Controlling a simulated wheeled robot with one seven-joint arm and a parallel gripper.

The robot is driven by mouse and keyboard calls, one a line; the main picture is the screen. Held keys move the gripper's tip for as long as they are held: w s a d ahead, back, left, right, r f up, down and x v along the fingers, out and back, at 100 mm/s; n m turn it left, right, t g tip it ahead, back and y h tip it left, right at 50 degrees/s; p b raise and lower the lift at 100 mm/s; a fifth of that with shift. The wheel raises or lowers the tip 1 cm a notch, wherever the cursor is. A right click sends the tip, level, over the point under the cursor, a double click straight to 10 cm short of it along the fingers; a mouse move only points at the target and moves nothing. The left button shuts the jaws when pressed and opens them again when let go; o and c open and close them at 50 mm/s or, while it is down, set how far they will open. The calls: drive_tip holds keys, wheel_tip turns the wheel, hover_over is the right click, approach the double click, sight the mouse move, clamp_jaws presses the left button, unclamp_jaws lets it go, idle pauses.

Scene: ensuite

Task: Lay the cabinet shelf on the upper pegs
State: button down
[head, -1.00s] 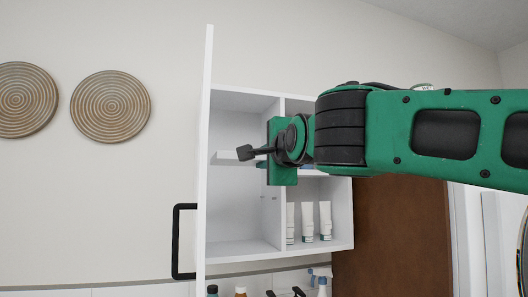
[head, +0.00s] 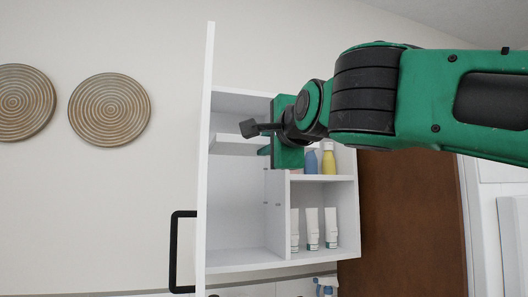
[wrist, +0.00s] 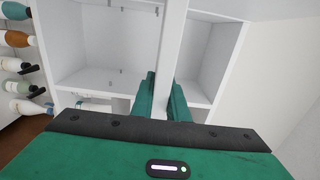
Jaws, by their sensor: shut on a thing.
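The white cabinet shelf (head: 236,144) is roughly level inside the left compartment of the wall cabinet (head: 232,268), in its upper half. My gripper (head: 268,151) is shut on its front edge. In the wrist view, the shelf (wrist: 173,45) runs upright between the two green fingers of my gripper (wrist: 163,98). Small pegs (head: 278,204) show on the divider below the shelf. Other pegs (wrist: 122,70) show in the wrist view, left of the shelf. Any pegs right under the shelf's ends are hidden, and I cannot tell whether it touches them.
The cabinet door (head: 207,150) stands open on the left, with a black handle (head: 174,250). The right compartment holds white tubes (head: 312,228) below, and blue and yellow bottles (head: 328,160) above. A spray bottle (head: 326,287) stands underneath. Clear space lies above and below the shelf.

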drive_tip(key=x, duration=2.2)
idle(0.7)
drive_tip(key=shift+f, duration=0.1)
drive_tip(key=shift+s, duration=0.15)
idle(0.9)
drive_tip(key=shift+f, duration=0.55)
idle(0.8)
drive_tip(key=c, duration=1.6)
unclamp_jaws()
drive_tip(key=shift+c, duration=0.2)
drive_tip(key=shift+f, duration=0.1)
